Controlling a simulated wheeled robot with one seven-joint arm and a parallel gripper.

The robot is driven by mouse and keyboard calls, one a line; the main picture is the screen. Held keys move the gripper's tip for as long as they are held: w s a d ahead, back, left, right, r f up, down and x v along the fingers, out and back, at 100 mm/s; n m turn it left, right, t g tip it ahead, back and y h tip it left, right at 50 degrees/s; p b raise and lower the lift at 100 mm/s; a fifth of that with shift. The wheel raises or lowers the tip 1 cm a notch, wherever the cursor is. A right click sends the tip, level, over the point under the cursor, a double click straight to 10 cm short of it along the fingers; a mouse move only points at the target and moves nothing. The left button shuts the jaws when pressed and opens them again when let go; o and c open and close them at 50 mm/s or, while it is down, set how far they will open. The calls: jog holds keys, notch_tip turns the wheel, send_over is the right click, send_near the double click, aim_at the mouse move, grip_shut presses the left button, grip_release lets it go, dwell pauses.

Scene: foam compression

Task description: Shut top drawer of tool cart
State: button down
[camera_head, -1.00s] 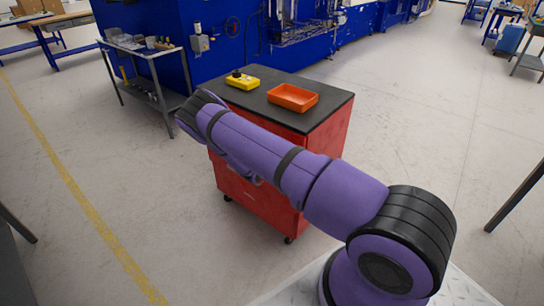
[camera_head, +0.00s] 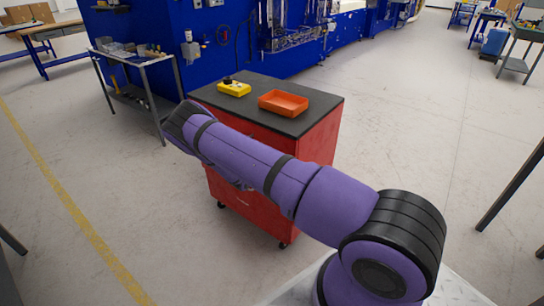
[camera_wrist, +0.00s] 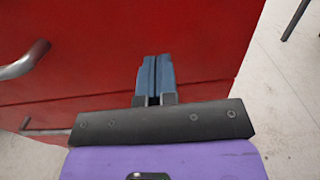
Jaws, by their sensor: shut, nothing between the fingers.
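The red tool cart (camera_head: 322,142) stands in the middle of the head view under a black top. My purple arm crosses in front of it and hides much of its drawer front. In the wrist view the cart's red face (camera_wrist: 90,70) fills most of the picture, with a thin seam across it. A grey handle (camera_wrist: 25,60) shows at the left, and a smaller handle (camera_wrist: 45,130) lower down. My gripper (camera_wrist: 154,62) is shut and empty, its blue fingers pointing at the red face right of the handle. Contact and how far the top drawer stands out cannot be told.
An orange tray (camera_head: 284,103) and a yellow box (camera_head: 234,89) with a black knob lie on the cart top. A grey workbench (camera_head: 130,55) stands behind left, near blue machinery (camera_head: 225,40). The floor (camera_head: 420,120) right of the cart is clear.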

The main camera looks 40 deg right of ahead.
jog(key=v, duration=1.1)
jog(key=shift+a, duration=0.25)
jog(key=s+a+r+m+g+y, duration=0.1)
jog(key=s+r+m+g+y, duration=0.25)
jog(key=r, duration=0.75)
jog(key=s+r+m+g+y, duration=0.1)
jog(key=s+r+m+y, duration=0.35)
jog(key=r, duration=0.75)
jog(key=s+a+r+m+g+y, duration=0.1)
jog(key=s+r+m+g, duration=0.2)
jog(key=s+r+m, duration=0.55)
jog(key=s+a+r+m+t+y, duration=0.2)
jog(key=s+a+r+t+y, duration=0.1)
jog(key=s+r, duration=0.6)
jog(key=s+a+r+m+t+y, duration=0.3)
jog(key=s+r, duration=0.7)
jog(key=s, duration=0.4)
jog(key=a+t+y, duration=0.1)
jog(key=a+y, duration=0.1)
jog(key=a, duration=0.1)
jog(key=shift+s+r, duration=0.3)
jog(key=shift+s, duration=0.05)
